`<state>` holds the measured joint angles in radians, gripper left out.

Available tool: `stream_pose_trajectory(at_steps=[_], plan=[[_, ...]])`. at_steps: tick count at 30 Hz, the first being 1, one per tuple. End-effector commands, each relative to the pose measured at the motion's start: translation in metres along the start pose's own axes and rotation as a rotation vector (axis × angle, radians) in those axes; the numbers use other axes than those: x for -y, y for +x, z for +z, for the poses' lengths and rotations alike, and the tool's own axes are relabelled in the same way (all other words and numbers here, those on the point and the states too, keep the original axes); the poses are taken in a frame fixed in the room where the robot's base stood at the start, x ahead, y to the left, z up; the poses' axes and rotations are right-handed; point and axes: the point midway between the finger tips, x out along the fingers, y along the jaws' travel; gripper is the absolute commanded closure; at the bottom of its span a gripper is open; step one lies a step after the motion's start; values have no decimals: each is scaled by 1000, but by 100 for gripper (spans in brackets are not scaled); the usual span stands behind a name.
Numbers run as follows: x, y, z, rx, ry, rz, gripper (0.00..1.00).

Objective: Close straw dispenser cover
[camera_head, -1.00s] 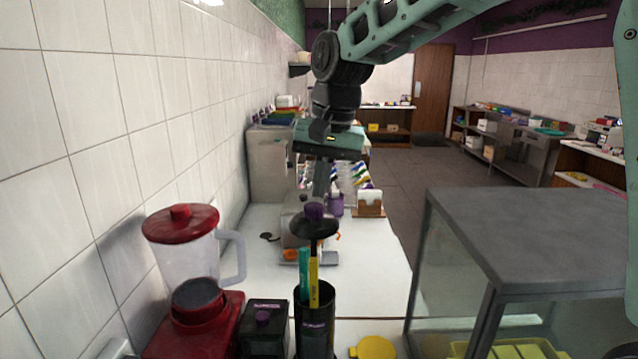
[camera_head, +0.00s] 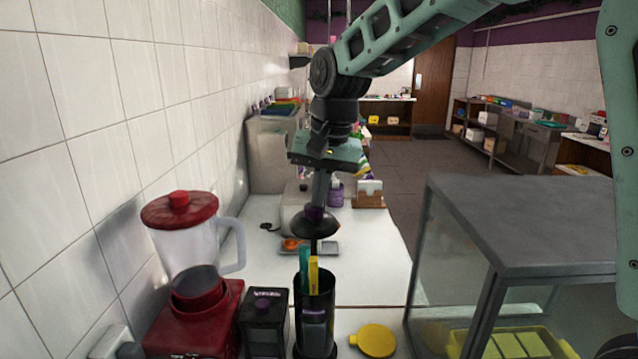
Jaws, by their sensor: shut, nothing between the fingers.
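The straw dispenser (camera_head: 315,335) is a black upright cylinder at the lower middle of the head view. A teal straw (camera_head: 304,270) and a yellow straw (camera_head: 313,275) stick out of its top. Its dark, dome-shaped cover (camera_head: 315,226) with a purple knob stands raised above the rim, with a gap between them. A thin dark stem shows under the cover. My gripper (camera_head: 318,203) points down, shut and empty, with its tips at the knob. They appear to touch it, and the tips hide part of the knob.
A red blender (camera_head: 185,265) and a black box (camera_head: 264,320) stand left of the dispenser. A yellow round lid (camera_head: 376,341) lies to its right, near a glass-sided case (camera_head: 530,230). A tray (camera_head: 325,248) lies behind on the white counter.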

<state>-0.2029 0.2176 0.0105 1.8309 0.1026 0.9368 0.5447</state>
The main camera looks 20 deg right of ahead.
Motion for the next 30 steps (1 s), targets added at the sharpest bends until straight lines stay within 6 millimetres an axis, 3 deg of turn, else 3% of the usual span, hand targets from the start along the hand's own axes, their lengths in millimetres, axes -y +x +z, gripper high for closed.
stream_pose_trajectory(at_steps=[1, 15, 22, 30], plan=[[-3, 15, 2, 2, 0, 1, 100], [-16, 96, 8, 2, 0, 1, 100], [-20, 122, 10, 1, 0, 0, 100], [-22, 135, 11, 0, 0, 0, 100]])
